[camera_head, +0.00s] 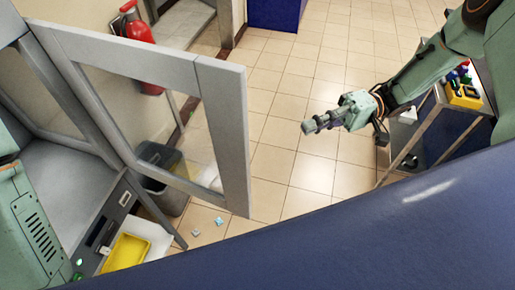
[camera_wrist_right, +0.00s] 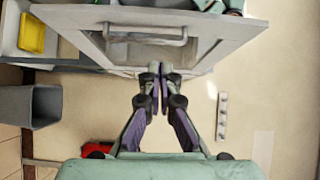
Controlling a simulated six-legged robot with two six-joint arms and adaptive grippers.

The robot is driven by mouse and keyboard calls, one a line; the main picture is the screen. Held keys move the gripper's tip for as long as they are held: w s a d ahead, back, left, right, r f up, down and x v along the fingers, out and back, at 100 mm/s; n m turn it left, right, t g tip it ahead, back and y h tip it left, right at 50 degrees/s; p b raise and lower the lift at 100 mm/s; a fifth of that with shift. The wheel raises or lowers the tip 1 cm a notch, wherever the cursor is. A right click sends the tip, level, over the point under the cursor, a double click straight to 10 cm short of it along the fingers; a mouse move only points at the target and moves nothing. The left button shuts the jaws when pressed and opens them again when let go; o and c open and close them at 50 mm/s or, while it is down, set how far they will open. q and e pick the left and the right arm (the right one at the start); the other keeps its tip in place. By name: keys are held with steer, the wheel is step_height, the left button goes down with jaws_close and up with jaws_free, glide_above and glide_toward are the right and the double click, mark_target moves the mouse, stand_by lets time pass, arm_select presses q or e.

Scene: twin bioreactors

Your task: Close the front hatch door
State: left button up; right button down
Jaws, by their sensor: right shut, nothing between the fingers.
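The front hatch door (camera_head: 232,130) is a grey frame with a clear pane. In the head view it stands swung open, out from the grey cabinet (camera_head: 60,180) on the left. In the right wrist view the door (camera_wrist_right: 235,32) spans the top, with a bar handle (camera_wrist_right: 146,34) on its face. My right gripper (camera_head: 308,127) is shut and empty, over the floor to the right of the door in the head view. In the wrist view its fingertips (camera_wrist_right: 153,72) are together just below the door's edge; I cannot tell whether they touch. My left gripper is out of view.
A red fire extinguisher (camera_head: 138,38) and a grey bin (camera_head: 168,200) are behind the door. A yellow tray (camera_head: 126,251) lies at the cabinet's front. A cart with a yellow box (camera_head: 464,95) stands at right. Tiled floor between is mostly clear.

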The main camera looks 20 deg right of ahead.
steer(key=s+a+b, duration=0.2)
steer(key=s+a, duration=0.1)
steer(key=a, duration=0.9)
steer(key=shift+s+a+m, duration=0.25)
steer(key=shift+s+m, duration=0.05)
steer(key=shift+s, duration=0.05)
steer(key=shift+a+r, duration=0.1)
